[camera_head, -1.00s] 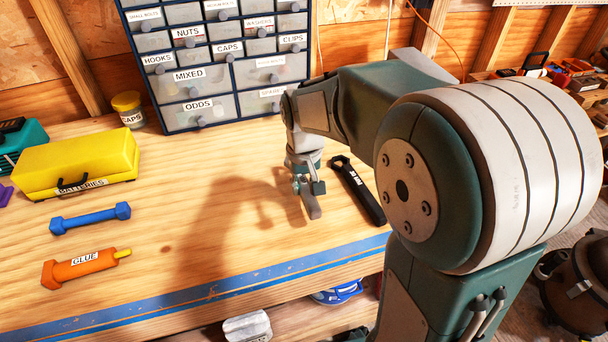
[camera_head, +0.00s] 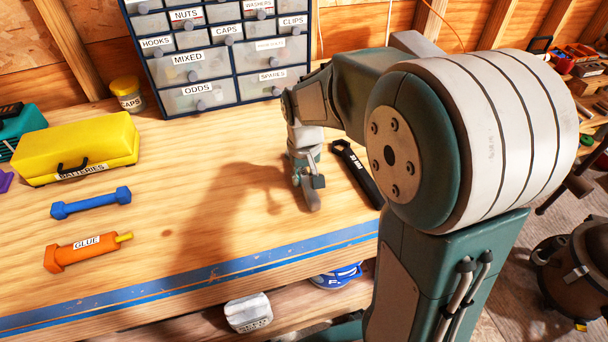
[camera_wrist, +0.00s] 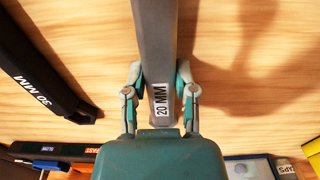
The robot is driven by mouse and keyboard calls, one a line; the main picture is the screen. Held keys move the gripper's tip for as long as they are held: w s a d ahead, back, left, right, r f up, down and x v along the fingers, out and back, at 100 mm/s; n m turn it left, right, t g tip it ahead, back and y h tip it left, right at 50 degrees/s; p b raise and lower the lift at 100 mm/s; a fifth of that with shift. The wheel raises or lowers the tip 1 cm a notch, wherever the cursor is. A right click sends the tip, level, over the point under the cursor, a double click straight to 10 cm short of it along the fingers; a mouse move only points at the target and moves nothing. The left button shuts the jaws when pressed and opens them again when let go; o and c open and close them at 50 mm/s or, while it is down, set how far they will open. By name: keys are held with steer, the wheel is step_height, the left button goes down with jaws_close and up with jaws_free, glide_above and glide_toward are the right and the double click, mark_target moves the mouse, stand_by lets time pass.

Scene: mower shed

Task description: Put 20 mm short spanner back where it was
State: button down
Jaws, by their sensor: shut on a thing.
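The 20 mm short spanner (camera_wrist: 157,45) is a grey metal bar with a white "20 MM" label in the wrist view. My gripper (camera_wrist: 159,85) is shut on it, with one finger on each side near the label. In the head view my gripper (camera_head: 306,178) points down over the bench, and the spanner's grey end (camera_head: 312,199) shows below it. Its far end is out of the wrist view. I cannot tell whether the spanner touches the bench. A black 30 mm spanner (camera_head: 358,173) lies just right of my gripper; it also shows at left in the wrist view (camera_wrist: 40,70).
A drawer cabinet (camera_head: 233,104) stands at the back, with a caps jar (camera_head: 128,95) beside it. A yellow batteries box (camera_head: 78,150), a blue bar-shaped tool (camera_head: 91,203) and an orange glue tool (camera_head: 85,252) are at left. The bench (camera_head: 190,215) between is clear. Blue tape (camera_head: 200,280) lines its front edge.

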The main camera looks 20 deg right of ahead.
mark_target(304, 176)
steer(key=shift+f, duration=0.35)
steer(key=shift+c, duration=1.7)
jaws_free()
step_height(304, 176, up, 12)
steer(key=s+r+t, duration=0.1)
steer(key=s+t, duration=0.4)
steer(key=s, duration=1.2)
steer(key=shift+t, duration=0.3)
